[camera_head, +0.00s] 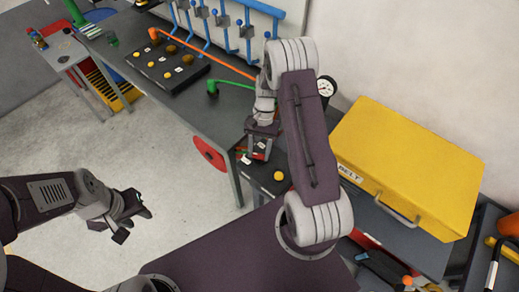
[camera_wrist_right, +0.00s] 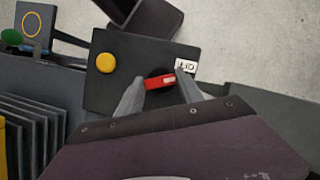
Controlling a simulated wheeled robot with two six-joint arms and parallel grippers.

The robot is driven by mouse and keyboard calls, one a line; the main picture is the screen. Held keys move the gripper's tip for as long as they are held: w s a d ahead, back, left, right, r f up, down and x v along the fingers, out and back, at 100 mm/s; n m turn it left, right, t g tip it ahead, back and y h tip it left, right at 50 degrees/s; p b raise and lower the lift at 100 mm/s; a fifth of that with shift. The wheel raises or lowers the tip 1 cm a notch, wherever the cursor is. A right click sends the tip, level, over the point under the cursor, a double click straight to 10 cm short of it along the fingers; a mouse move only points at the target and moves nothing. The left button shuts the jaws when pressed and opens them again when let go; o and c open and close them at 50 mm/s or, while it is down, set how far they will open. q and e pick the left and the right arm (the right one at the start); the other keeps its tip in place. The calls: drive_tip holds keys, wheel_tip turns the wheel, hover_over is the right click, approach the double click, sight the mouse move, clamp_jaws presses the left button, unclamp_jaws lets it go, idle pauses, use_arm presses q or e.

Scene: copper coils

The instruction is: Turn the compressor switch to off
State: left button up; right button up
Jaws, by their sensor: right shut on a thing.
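The compressor switch is a red handle (camera_wrist_right: 160,82) on a dark box (camera_wrist_right: 130,62) with a yellow button (camera_wrist_right: 106,63) and a white label (camera_wrist_right: 186,66) at its side in the right wrist view. My right gripper (camera_wrist_right: 158,88) is shut on the red handle, one finger on each side. The label reads upside down, apparently OFF. In the head view the right gripper (camera_head: 258,146) is over the box, whose yellow button (camera_head: 278,176) shows; the handle is mostly hidden there. My left gripper (camera_head: 130,220) hangs over the floor, away from the box, its fingers apart and empty.
A yellow BELT case (camera_head: 410,165) stands right of my right arm. A pressure gauge (camera_head: 327,86) is behind the arm. A dark panel with several yellow buttons (camera_head: 168,66) lies on the bench at the back. Clear floor (camera_head: 130,165) is at the left.

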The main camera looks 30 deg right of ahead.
drive_tip(key=shift+w+n+g+h+p, duration=0.1)
drive_tip(key=shift+n+g+h+p, duration=0.3)
drive_tip(key=shift+n, duration=1.1)
drive_tip(key=o, duration=1.4)
drive_tip(key=shift+a, duration=0.1)
drive_tip(key=shift+r, duration=0.1)
drive_tip(key=b+v, duration=0.1)
drive_tip(key=v, duration=0.8)
